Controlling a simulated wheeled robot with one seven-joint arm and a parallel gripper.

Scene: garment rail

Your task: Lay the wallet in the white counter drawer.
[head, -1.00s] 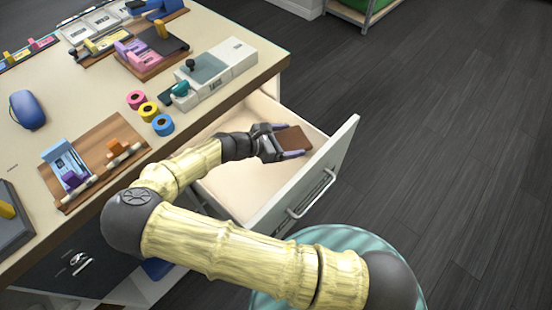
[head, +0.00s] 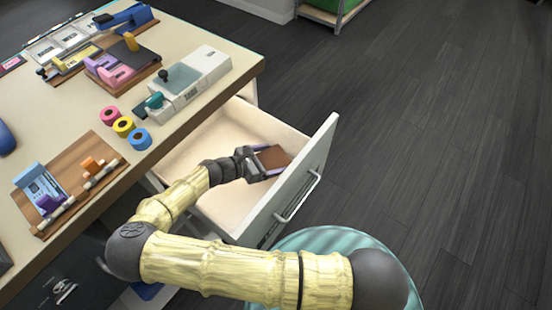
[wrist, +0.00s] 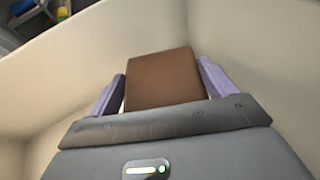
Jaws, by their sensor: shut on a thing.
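The brown wallet (head: 272,157) is between the fingers of my gripper (head: 266,164), which is shut on it. In the wrist view the wallet (wrist: 163,79) sits between the two purple fingers (wrist: 160,95), its far end sticking out past them. The white counter drawer (head: 308,178) is pulled open from the counter, and its pale inside (head: 222,200) looks empty. My gripper and the wallet are inside the drawer's outline, near its front panel. The wrist view shows the drawer's walls around them. I cannot tell whether the wallet touches the drawer's floor.
The counter top (head: 90,95) holds a card terminal (head: 192,80), several tape rolls (head: 123,126), a wooden board with small items (head: 70,185) and stamp-like objects at the back. The counter's edge runs beside my arm. Dark open floor (head: 430,130) lies to the right.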

